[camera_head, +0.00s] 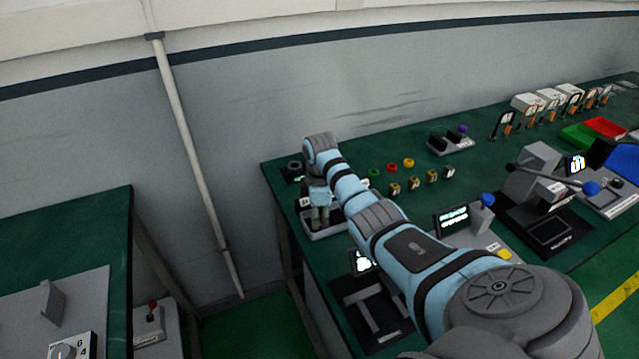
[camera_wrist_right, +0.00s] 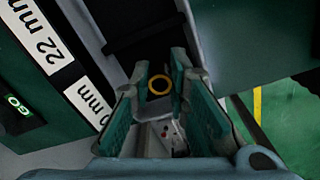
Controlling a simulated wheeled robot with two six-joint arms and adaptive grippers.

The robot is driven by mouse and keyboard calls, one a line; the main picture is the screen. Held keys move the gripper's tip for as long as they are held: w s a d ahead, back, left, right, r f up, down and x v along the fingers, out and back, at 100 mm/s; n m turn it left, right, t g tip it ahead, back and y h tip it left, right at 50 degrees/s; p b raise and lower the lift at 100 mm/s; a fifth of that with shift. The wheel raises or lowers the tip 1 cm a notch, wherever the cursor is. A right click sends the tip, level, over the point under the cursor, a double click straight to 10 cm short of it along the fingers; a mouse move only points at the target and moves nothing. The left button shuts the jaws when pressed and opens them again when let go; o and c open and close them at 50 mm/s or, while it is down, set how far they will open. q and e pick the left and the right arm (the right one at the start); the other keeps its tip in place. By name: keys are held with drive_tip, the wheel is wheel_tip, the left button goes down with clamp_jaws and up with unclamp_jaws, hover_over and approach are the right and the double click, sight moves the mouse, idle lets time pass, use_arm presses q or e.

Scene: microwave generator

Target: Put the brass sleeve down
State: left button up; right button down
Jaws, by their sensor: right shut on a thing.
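My right gripper (camera_head: 320,215) reaches down over a light grey station (camera_head: 308,232) at the near left corner of the green table. In the right wrist view its two teal fingers (camera_wrist_right: 160,88) are shut on the brass sleeve, which shows end-on as a small yellow ring (camera_wrist_right: 151,87) between the fingertips. The sleeve is too small to make out in the head view. Whether it touches anything below is hidden. My left gripper is not in view.
In the wrist view, white "mm" labels (camera_wrist_right: 48,40) and a green "GO" display (camera_wrist_right: 17,105) lie at left. Beside my arm stand coloured rings (camera_head: 391,168) and several small brass-coloured blocks (camera_head: 414,184). A black-based device (camera_head: 378,322) stands below the arm.

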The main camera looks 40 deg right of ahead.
sight(320, 217)
drive_tip(key=shift+d, duration=0.1)
drive_tip(key=c, duration=1.8)
unclamp_jaws()
drive_tip(key=shift+w+f, duration=0.1)
wheel_tip(320, 217, up, 12)
drive_tip(key=shift+r+p, duration=0.25)
drive_tip(key=shift+p, duration=1)
